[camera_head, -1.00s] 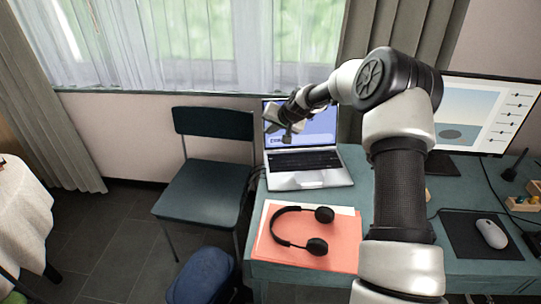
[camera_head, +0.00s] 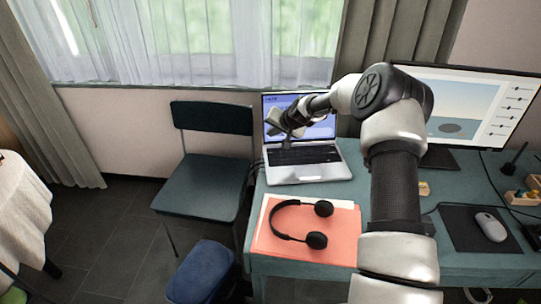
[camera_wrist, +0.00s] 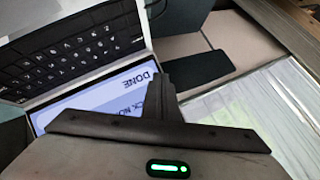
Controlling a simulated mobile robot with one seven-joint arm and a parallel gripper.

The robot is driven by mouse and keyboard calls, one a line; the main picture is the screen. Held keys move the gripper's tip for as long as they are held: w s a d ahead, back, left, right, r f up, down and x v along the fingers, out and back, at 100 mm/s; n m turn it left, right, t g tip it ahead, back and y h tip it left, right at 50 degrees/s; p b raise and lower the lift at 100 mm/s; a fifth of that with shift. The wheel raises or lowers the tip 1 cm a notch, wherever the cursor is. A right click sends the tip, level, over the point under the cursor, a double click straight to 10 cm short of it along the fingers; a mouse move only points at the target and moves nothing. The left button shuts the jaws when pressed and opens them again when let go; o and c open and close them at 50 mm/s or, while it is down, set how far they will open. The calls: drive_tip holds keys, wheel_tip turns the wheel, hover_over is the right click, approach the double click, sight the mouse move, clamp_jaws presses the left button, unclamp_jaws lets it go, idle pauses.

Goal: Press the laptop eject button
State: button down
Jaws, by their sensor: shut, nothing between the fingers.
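The open laptop (camera_head: 308,172) stands on the desk, silver with a dark keyboard and a blue-lit screen. In the wrist view the laptop (camera_wrist: 70,58) appears upside down, with its keyboard at upper left and "DONE" readable on the screen. My gripper (camera_head: 287,142) is in front of the left part of the screen, above the keyboard's left back area. In the wrist view my gripper (camera_wrist: 163,85) is shut and empty, with its dark fingers overlapping the screen's side edge. I cannot make out an eject button, nor whether the fingertips touch the laptop.
Black headphones (camera_head: 290,222) lie on red folders (camera_head: 330,245) in front of the laptop. A monitor (camera_head: 470,105), mouse (camera_head: 490,227) and mouse pad (camera_head: 462,232) are to the right. A chair (camera_head: 205,185) stands left of the desk (camera_head: 420,206), close to the laptop's side.

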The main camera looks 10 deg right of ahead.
drive_tip(key=b, duration=0.3)
hover_over(270, 153)
drive_tip(key=s, duration=0.1)
drive_tip(key=f, duration=0.5)
drive_tip(key=shift+s+d+f, duration=0.15)
drive_tip(key=shift+d+f, duration=0.15)
drive_tip(key=shift+f, duration=0.4)
drive_tip(key=shift+f+b, duration=0.15)
drive_tip(key=shift+b, duration=0.25)
idle(0.5)
drive_tip(key=shift+f+b, duration=0.3)
drive_tip(key=shift+b, duration=0.15)
drive_tip(key=shift+f+b, duration=0.3)
drive_tip(key=shift+b, duration=0.1)
idle(0.5)
drive_tip(key=shift+r, duration=0.7)
drive_tip(key=shift+r, duration=0.15)
